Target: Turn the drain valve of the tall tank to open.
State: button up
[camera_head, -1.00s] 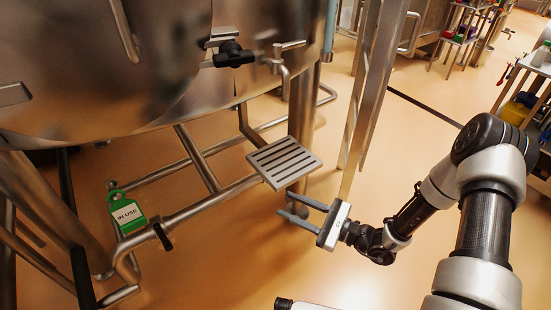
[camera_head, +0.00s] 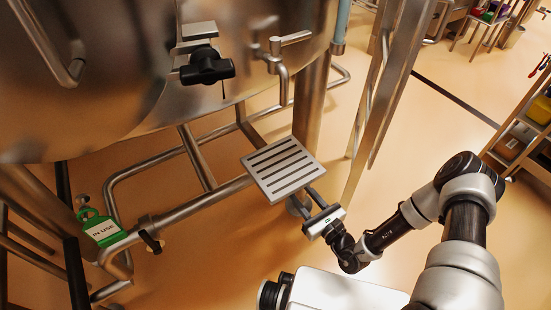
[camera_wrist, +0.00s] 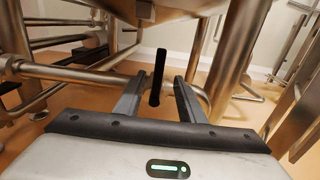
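The tall steel tank (camera_head: 110,90) fills the upper left of the head view. A black-handled fitting (camera_head: 207,67) is on its lower front. A steel tap-like outlet with a lever (camera_head: 285,42) is beside it. A short black handle (camera_head: 150,241) is on the low pipe. I cannot tell which of these is the drain valve. My gripper (camera_head: 305,195) is open and empty, with its fingers at the near edge of the slatted plate. In the wrist view, an upright black bar (camera_wrist: 157,77) appears between and beyond my open fingers (camera_wrist: 158,85); its distance is unclear.
The slatted plate (camera_head: 282,168) is on the low pipe frame (camera_head: 190,209), close to my fingers. A green IN USE tag (camera_head: 101,229) hangs at the left. Steel uprights (camera_head: 385,90) stand behind my arm. A shelf (camera_head: 520,130) is at the right. Open floor lies between.

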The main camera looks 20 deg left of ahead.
jog(key=b+x, duration=0.2)
jog(key=x, duration=1.3)
jog(key=shift+b, duration=0.4)
jog(key=shift+a, duration=0.1)
jog(key=shift+c, duration=0.4)
grip_shut()
